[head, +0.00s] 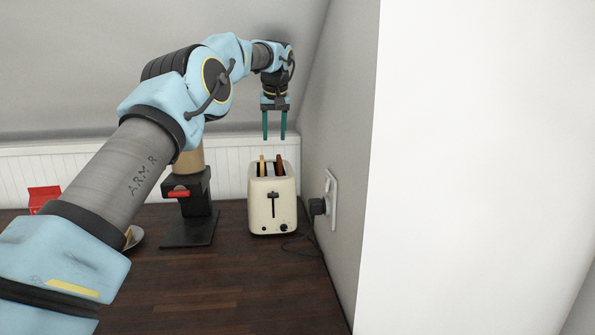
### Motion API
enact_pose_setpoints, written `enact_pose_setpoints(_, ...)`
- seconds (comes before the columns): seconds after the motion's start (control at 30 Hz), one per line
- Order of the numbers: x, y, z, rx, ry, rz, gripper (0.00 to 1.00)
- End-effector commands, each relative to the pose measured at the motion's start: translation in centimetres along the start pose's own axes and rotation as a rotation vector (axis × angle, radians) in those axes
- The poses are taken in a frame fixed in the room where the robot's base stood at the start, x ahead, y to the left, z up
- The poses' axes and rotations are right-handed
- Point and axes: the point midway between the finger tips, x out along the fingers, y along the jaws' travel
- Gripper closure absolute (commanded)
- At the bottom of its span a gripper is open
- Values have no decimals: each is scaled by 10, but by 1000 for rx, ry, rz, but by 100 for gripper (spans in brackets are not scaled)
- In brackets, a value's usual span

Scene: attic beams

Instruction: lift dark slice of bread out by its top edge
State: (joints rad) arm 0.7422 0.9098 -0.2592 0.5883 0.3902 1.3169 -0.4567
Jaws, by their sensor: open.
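A cream toaster (272,206) stands on the dark wooden counter near the wall corner. Two slices stick up out of its slots. The dark slice of bread (280,167) is in the right slot, reddish brown. A lighter slice (262,166) is in the left slot. My gripper (275,137) points down above the toaster, its two teal fingers apart with nothing between them. In the picture the fingertips are above the slices and do not touch them. The lower parts of both slices are hidden inside the toaster.
A black coffee grinder-like machine (188,208) with a red handle stands left of the toaster. A wall socket with a black plug (318,206) and cord is at right. A red carton (43,196) and a plate (134,237) are partly behind my arm. The front counter (230,290) is clear.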

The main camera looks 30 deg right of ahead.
Motion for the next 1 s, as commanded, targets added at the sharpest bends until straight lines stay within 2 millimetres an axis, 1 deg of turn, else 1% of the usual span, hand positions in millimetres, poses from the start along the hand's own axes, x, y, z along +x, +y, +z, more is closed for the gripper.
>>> enact_pose_setpoints(0.07, -2, 5, -2, -4, 3, 2, 49)
enact_pose_setpoints(0.17, 4, 8, -2, -7, 2, 3, 49)
enact_pose_setpoints(0.4, 40, 7, -2, -8, 2, 2, 49)
enact_pose_setpoints(0.67, 59, 8, -3, -6, 3, 4, 49)
enact_pose_setpoints(0.9, 93, 10, -4, -8, 3, 4, 49)
enact_pose_setpoints(1.0, 102, 10, -3, -8, 3, 4, 49)
